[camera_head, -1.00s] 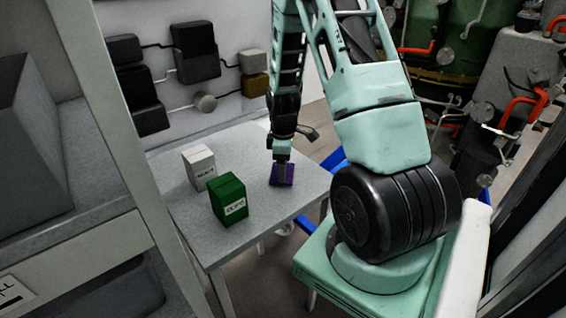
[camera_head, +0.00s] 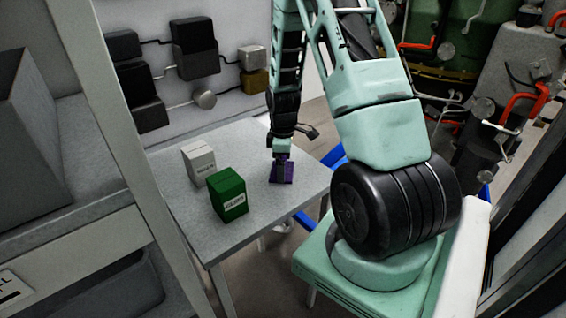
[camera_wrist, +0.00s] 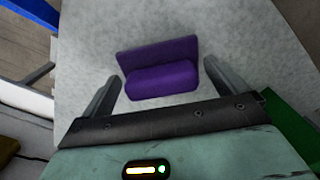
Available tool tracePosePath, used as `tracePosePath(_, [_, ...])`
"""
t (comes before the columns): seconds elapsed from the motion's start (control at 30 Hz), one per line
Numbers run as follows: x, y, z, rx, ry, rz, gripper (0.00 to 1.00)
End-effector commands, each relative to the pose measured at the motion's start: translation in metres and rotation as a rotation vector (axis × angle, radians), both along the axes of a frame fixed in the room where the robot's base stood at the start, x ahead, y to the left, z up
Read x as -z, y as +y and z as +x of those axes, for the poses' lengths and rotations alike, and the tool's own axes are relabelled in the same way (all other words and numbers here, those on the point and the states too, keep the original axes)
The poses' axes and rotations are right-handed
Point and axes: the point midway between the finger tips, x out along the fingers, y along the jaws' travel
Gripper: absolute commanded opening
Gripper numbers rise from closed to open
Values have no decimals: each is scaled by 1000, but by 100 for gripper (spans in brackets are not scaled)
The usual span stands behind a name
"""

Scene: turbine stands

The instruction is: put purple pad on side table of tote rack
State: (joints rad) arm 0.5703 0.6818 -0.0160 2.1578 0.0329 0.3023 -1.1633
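The purple pad (camera_head: 288,173), a flat plate with a raised rounded block, lies on the grey side table (camera_head: 262,215) near its right edge. It also shows in the wrist view (camera_wrist: 162,80), flat on the table top (camera_wrist: 200,20). My gripper (camera_head: 282,158) points down right over the pad. In the wrist view my gripper (camera_wrist: 164,86) is open, with one finger left and one finger right of the pad and a visible gap on each side. The contact underneath the pad is hidden.
A green box (camera_head: 229,197) and a white box (camera_head: 199,162) stand on the table left of the pad. A grey rack (camera_head: 100,240) with shelves fills the left side.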

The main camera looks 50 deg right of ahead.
Motion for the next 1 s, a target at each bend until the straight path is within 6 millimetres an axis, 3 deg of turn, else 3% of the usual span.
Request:
tracePosePath(0.47, [-3,0,0,0,0,0,100])
tracePosePath(1.0, [-44,0,0,-1,1,1,100])
